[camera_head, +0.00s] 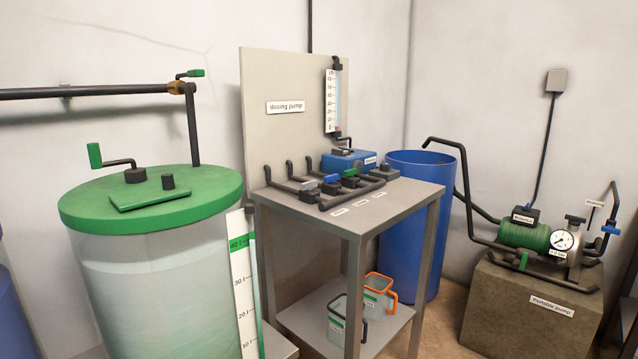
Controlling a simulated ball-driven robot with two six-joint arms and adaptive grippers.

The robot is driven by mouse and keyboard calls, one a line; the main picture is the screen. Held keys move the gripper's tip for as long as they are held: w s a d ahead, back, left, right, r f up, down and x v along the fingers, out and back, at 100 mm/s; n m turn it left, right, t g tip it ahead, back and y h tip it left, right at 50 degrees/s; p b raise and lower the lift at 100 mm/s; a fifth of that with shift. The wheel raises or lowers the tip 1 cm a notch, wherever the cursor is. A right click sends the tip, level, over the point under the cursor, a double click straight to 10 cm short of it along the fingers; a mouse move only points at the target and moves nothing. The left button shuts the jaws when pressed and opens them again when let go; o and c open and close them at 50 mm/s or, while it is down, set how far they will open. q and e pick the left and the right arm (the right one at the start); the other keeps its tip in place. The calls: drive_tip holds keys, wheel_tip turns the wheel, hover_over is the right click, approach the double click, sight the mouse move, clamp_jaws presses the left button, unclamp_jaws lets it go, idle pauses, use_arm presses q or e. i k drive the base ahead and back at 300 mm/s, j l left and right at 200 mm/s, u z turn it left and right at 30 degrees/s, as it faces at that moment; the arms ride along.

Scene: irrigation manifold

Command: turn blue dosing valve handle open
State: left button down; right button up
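A small blue valve handle (331,178) sits on the black pipe manifold (345,192) on top of the grey metal table. It is in a row with a grey handle (309,185) on its left and a green handle (351,172) on its right. The blue dosing pump (348,160) stands just behind the row. The handle is too small here to tell its exact angle to its pipe. Neither of my grippers shows in the head view.
A large tank with a green lid (205,200) stands left of the grey table (362,226). Two jugs (340,322) stand on its lower shelf. A blue barrel (425,158) is behind right. A portable pump (535,237) with another blue handle (610,230) sits on a block.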

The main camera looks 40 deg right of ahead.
sight(330, 178)
drive_tip(key=z, duration=1.2)
